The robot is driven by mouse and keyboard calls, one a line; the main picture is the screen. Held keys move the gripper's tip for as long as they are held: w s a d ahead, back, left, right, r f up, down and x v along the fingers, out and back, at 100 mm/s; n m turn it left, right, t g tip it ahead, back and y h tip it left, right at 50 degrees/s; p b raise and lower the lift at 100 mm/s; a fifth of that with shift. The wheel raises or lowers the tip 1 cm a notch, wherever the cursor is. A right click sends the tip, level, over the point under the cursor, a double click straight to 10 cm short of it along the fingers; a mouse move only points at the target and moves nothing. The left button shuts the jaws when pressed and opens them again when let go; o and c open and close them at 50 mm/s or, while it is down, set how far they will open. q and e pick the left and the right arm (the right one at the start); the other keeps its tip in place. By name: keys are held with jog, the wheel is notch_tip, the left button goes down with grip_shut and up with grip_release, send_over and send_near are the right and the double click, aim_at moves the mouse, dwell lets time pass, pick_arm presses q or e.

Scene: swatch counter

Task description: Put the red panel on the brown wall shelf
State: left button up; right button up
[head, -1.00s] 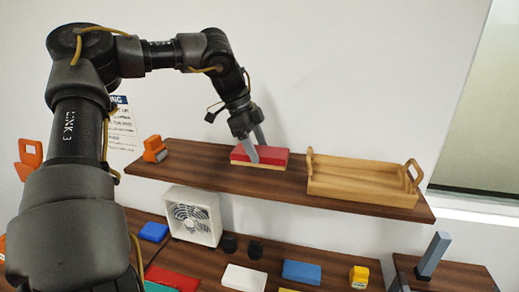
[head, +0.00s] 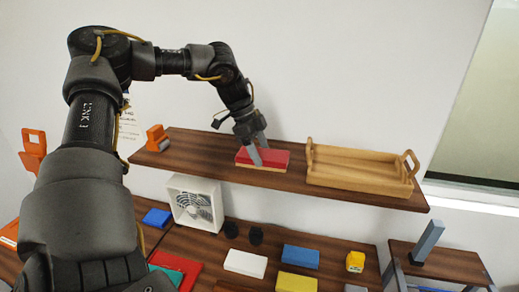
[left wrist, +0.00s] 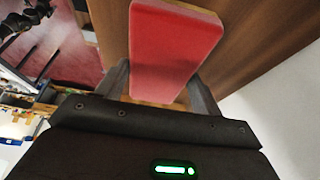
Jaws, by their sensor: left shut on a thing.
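The red panel (head: 270,157), a flat red block with a pale wooden underside, lies level at the brown wall shelf (head: 220,163), left of the wooden tray. It seems to rest on the board; its underside contact is hard to make out. My left gripper (head: 260,155) reaches down from above and is shut on the panel. In the left wrist view the red panel (left wrist: 170,50) sits between the two grey fingers, with the brown shelf (left wrist: 250,40) behind it. My right gripper does not show.
On the shelf stand a wooden tray (head: 360,183) close to the panel's right and an orange stapler-like object (head: 156,138) at the left. Below, the counter holds a white fan (head: 194,203), a white block (head: 246,263), a blue block (head: 300,256) and other coloured pieces.

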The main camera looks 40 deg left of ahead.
pick_arm(q)
jog(key=o, duration=1.1)
jog(key=shift+f, duration=0.15)
jog(key=shift+c, duration=0.2)
jog(key=shift+r+p, duration=0.25)
jog(key=shift+p, duration=0.05)
jog(key=shift+a+r+b, duration=0.15)
jog(key=shift+r+b, duration=0.05)
jog(key=shift+b, duration=0.15)
jog(key=b+v, duration=0.2)
jog(key=v, duration=0.9)
jog(key=shift+r+b, duration=0.25)
jog(key=shift+b, duration=0.15)
jog(key=shift+f, duration=0.1)
